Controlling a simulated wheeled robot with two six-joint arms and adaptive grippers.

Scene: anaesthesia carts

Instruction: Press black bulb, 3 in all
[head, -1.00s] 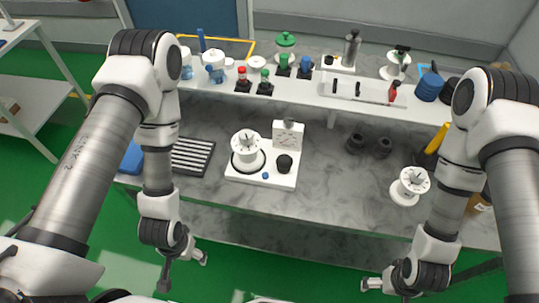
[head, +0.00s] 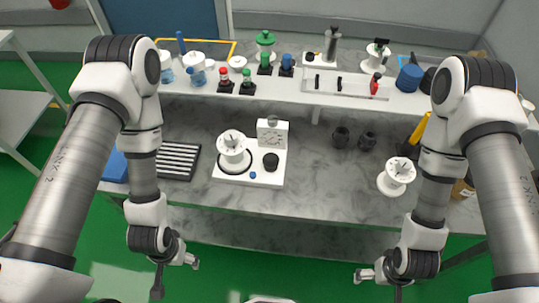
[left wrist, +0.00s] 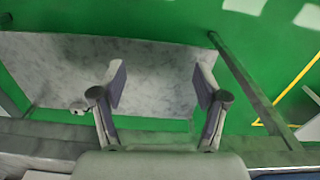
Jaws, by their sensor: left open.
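The black bulb (head: 271,162) is a short dark round piece on the right of a white device (head: 233,179) in the head view. My right gripper (head: 380,284) looks open and empty, in front of the bench on the right.
The marble bench top (head: 320,190) is clear in front of the device. A black ribbed tray (head: 178,161) lies left of it. Two dark round pieces (head: 354,139) and a white spool (head: 396,178) stand to the right. A raised shelf (head: 285,91) behind holds bottles and valves.

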